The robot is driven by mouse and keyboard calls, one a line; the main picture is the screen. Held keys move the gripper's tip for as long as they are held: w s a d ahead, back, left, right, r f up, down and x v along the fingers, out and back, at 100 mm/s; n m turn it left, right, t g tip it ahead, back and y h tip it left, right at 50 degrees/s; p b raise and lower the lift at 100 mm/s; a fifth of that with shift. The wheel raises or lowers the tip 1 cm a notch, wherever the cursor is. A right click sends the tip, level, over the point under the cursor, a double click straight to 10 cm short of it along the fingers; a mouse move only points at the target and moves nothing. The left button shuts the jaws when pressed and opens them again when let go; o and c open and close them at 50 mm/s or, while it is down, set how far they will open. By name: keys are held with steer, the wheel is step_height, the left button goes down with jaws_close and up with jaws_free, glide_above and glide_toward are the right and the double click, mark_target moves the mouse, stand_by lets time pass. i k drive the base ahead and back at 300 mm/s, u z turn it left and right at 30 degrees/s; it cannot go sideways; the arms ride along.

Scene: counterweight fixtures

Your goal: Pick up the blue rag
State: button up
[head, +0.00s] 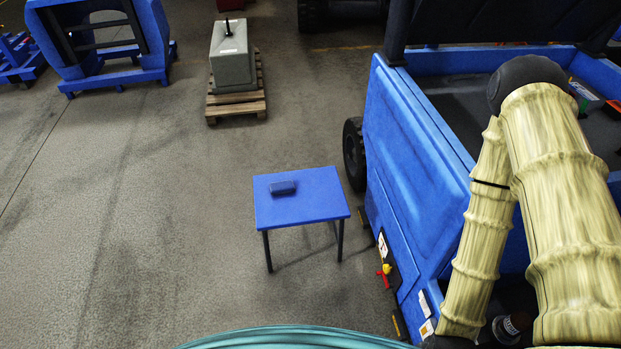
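A small dark blue folded thing, which looks like the blue rag (283,188), lies on the left part of a bright blue table (315,207) with thin dark legs. It is small in the head view, so its cloth texture cannot be made out. Nothing touches it from above. My arm shows at the right of the view, well apart from the table. My gripper is not in view.
A large blue vehicle (418,170) with a dark wheel (354,153) stands just right of the table. A grey block (232,62) sits on a wooden pallet (237,108) behind. A blue frame (117,80) stands at the back left. The floor left of the table is clear.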

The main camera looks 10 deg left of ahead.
mark_target(283, 188)
steer(key=u, duration=0.05)
steer(key=i, duration=0.7)
steer(key=u, duration=0.8)
steer(key=i, duration=0.45)
steer(key=u, duration=0.4)
